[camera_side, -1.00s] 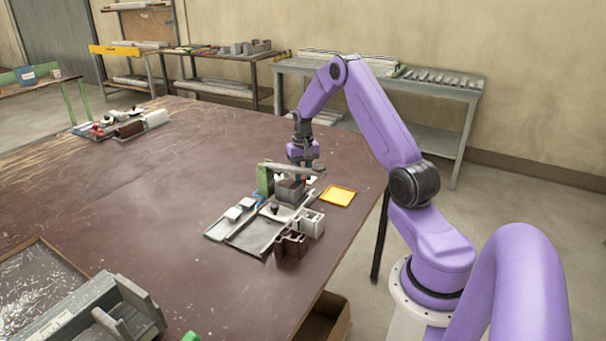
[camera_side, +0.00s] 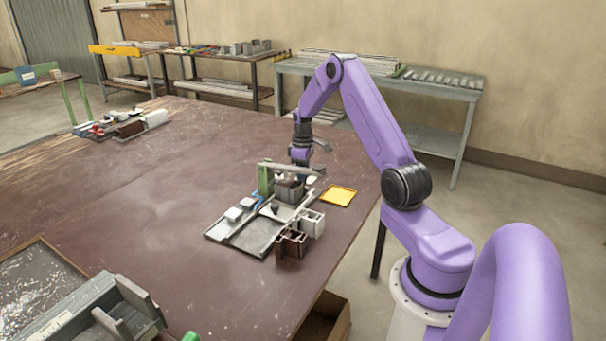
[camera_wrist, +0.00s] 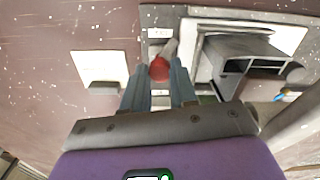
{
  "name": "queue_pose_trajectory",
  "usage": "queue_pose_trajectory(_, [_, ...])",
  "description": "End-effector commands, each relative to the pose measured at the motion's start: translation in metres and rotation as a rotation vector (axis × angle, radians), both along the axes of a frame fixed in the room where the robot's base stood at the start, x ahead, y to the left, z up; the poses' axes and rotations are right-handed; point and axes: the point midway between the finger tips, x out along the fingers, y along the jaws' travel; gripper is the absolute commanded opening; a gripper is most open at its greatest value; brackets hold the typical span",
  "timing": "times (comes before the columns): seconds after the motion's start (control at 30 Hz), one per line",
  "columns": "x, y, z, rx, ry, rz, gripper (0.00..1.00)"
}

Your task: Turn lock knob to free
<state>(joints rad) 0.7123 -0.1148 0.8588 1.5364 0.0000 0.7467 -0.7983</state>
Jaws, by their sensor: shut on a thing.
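The lock knob (camera_wrist: 159,69) shows as a red round end between my fingertips in the wrist view, with a pale grey lever or stem running up from it. My gripper (camera_wrist: 160,63) is shut on it, one grey finger on each side. In the side view my gripper (camera_side: 301,170) points down at the far edge of the clamp fixture, just behind the dark block (camera_side: 290,190). The knob cannot be made out there. The fixture has a green post (camera_side: 265,180) and a grey clamp arm (camera_side: 284,167). The lock's marked positions are not readable.
A yellow plate (camera_side: 338,196) lies right of the fixture. A brown open box (camera_side: 291,243) and a pale box (camera_side: 311,223) stand at its front right. A grey tray (camera_side: 250,238) lies in front.

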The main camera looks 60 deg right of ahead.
Motion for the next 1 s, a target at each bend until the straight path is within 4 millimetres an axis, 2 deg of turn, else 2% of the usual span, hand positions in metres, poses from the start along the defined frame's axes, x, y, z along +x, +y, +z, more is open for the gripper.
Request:
queue_pose_trajectory(0.5, [0.0002, -0.0007, 0.0012, -0.002, -0.002, 0.433, 0.00])
queue_pose_trajectory(1.0, [0.0004, -0.0006, 0.0013, -0.001, -0.002, 0.596, 0.00])
